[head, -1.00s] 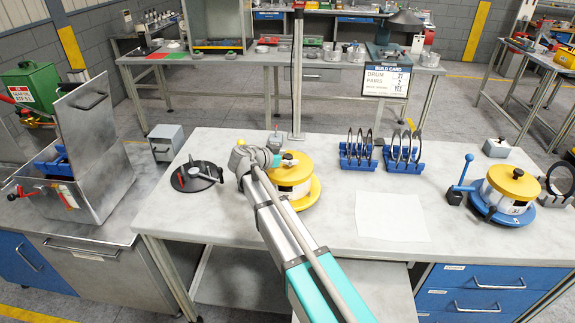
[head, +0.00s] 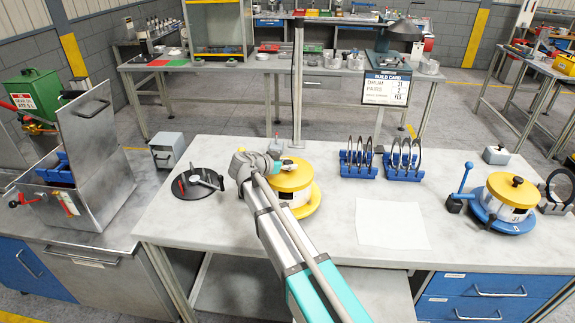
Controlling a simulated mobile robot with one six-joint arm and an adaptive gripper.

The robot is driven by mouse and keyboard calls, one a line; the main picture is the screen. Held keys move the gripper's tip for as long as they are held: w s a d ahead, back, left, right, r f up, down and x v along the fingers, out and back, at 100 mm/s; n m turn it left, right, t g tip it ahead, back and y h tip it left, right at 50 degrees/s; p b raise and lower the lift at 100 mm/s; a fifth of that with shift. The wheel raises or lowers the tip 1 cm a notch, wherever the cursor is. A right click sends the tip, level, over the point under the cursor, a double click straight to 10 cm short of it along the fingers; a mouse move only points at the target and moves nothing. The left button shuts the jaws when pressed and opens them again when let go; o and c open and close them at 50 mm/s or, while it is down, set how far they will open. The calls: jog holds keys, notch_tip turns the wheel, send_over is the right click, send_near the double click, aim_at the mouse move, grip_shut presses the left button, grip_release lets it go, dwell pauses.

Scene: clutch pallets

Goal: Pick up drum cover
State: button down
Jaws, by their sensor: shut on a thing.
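A round yellow drum cover (head: 296,178) sits on a white drum (head: 298,201) with a yellow base (head: 312,207), near the middle of the bench. My gripper (head: 281,164) is at the top of this cover, shut on its knob. My wrist and arm partly hide the left side of the cover and drum. I cannot tell whether the cover is lifted at all. A second yellow drum cover (head: 508,188) with a dark knob sits on another white drum with a blue base (head: 495,220) at the right.
A black disc with a handle (head: 196,181) lies left of my arm. Blue racks (head: 358,166) holding dark rings stand behind right. A white sheet (head: 392,224) lies flat at centre right. A blue lever (head: 465,178) stands beside the right drum. An open metal box (head: 98,195) stands far left.

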jog(key=shift+r+p, duration=0.6)
jog(key=shift+r, duration=0.25)
jog(key=s+d+r+p, duration=0.1)
jog(key=s+r+p, duration=0.9)
jog(key=s, duration=0.4)
jog(key=shift+d+r+p, duration=0.3)
jog(key=shift+d+p, duration=0.05)
jog(key=shift+d, duration=0.05)
jog(key=shift+f, duration=0.15)
